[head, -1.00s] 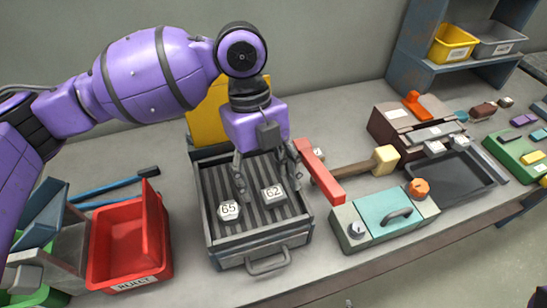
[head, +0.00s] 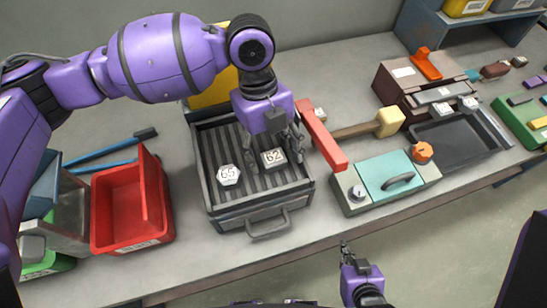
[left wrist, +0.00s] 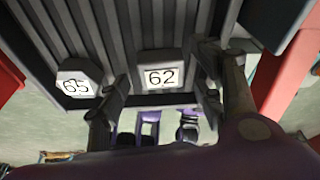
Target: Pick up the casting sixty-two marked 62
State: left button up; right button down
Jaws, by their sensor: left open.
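The casting marked 62 (head: 274,158) is a small pale block lying on the grey ribbed tray (head: 283,217). It also shows label-up in the left wrist view (left wrist: 161,77). A six-sided casting marked 65 (head: 228,175) lies left of it on the same tray. My left gripper (head: 284,152) is open, pointing down over the tray close to casting 62. In the left wrist view its fingers stand on both sides of casting 62, nearer the camera; I see no contact. My right gripper (head: 346,248) is low in front of the bench, its jaws too small to judge.
A red bin (head: 118,212) stands left of the tray. A teal-lidded box (head: 386,178) and a dark tray (head: 455,143) stand further right.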

pick_arm(q)
jog(key=c, duration=1.3)
jog(key=shift+w+r, duration=0.1)
jog(key=shift+r, duration=0.05)
